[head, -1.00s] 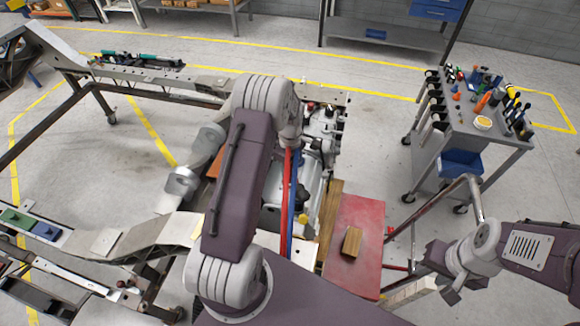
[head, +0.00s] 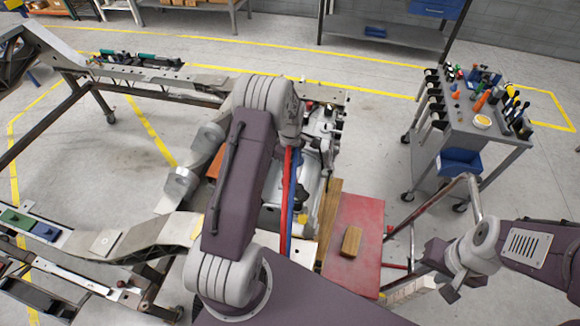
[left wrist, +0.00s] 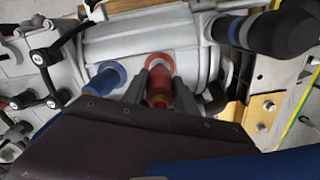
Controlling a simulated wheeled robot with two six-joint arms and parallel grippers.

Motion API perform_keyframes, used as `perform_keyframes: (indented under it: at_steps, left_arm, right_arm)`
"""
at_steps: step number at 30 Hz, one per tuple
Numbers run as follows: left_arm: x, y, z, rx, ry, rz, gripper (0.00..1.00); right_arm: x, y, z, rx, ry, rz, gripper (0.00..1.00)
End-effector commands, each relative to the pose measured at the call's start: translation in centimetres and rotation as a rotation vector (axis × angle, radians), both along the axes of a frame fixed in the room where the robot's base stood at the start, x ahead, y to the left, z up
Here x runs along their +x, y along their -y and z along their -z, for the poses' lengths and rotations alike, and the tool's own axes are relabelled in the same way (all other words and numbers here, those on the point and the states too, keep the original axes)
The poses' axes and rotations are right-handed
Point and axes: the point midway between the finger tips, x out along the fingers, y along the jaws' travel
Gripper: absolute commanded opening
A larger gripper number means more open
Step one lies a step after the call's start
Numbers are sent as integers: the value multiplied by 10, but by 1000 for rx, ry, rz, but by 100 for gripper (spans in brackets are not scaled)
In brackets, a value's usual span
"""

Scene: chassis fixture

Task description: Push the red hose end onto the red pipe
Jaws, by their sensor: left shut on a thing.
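In the left wrist view my left gripper (left wrist: 161,88) is shut on the red hose end (left wrist: 159,92), which sits between its two dark fingers. Just beyond the fingertips is a red ring around the red pipe (left wrist: 158,63) on the grey housing. The hose end lines up roughly with it; I cannot tell whether they touch. In the head view the red hose (head: 286,195) runs down beside my left arm, which hides the left gripper and the pipe. My right gripper (head: 447,290) is at the lower right, away from the hoses; its opening is unclear.
A blue fitting (left wrist: 104,79) lies left of the red one, and a thick black hose (left wrist: 270,33) is at the upper right. A red board (head: 355,225) carries a wooden block (head: 351,241). A tool cart (head: 470,125) stands at the right.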

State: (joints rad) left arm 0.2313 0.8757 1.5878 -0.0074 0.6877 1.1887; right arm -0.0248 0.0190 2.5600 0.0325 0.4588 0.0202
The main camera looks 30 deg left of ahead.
Motion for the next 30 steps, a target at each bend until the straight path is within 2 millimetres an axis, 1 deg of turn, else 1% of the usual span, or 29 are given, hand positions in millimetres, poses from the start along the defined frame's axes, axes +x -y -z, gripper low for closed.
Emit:
perform_keyframes:
  at_steps: [22,30]
  left_arm:
    - [0,0,27,0,0,0,0]
    - [0,0,29,0,1,0,0]
  right_arm:
    - [0,0,19,0,0,0,36]
    - [0,0,20,0,0,0,36]
